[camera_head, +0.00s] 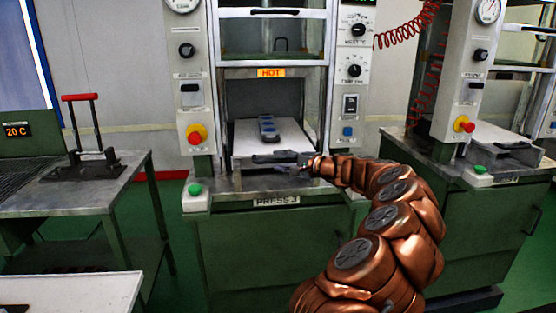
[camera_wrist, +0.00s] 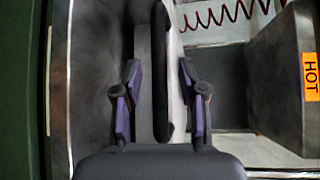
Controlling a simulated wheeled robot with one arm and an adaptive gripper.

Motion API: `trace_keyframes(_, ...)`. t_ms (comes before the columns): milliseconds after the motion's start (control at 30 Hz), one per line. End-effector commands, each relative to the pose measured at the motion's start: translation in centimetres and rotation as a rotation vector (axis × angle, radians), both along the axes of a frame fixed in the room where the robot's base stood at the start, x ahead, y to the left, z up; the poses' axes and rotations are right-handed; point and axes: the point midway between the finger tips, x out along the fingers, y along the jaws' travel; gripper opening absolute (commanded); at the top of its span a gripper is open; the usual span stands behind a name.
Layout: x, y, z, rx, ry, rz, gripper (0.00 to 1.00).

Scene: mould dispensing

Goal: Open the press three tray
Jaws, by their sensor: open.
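The press three tray (camera_head: 246,134) is a pale flat plate inside the press above the "PRESS 3" label (camera_head: 276,201). A grey-blue block (camera_head: 267,128) lies on it. A dark handle bar (camera_head: 272,157) runs along the tray's front edge. My gripper (camera_head: 293,166) is at that front edge, coming from the right. In the wrist view my open gripper (camera_wrist: 160,92) has one finger on each side of a dark bar (camera_wrist: 163,60), which looks like the tray handle. Gaps show beside the bar; contact cannot be told.
An orange "HOT" plate (camera_head: 271,73) hangs above the tray, between the press's side posts. A red emergency button (camera_head: 196,134) and green button (camera_head: 195,189) are at left. Another press stands right.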

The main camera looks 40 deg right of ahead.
Motion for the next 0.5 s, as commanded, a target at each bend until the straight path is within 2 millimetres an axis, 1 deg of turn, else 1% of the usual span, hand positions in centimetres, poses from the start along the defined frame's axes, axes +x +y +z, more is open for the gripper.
trace_keyframes(33, 0.56, 0.15, -0.03, -0.001, 0.001, 0.002, 0.41)
trace_keyframes(200, 1.37, 0.22, -0.12, -0.003, 0.000, 0.000, 0.41)
trace_keyframes(467, 1.47, 0.25, -0.15, -0.002, -0.001, 0.000, 0.41)
trace_keyframes(500, 1.47, 0.25, -0.16, -0.002, -0.001, 0.000, 0.38)
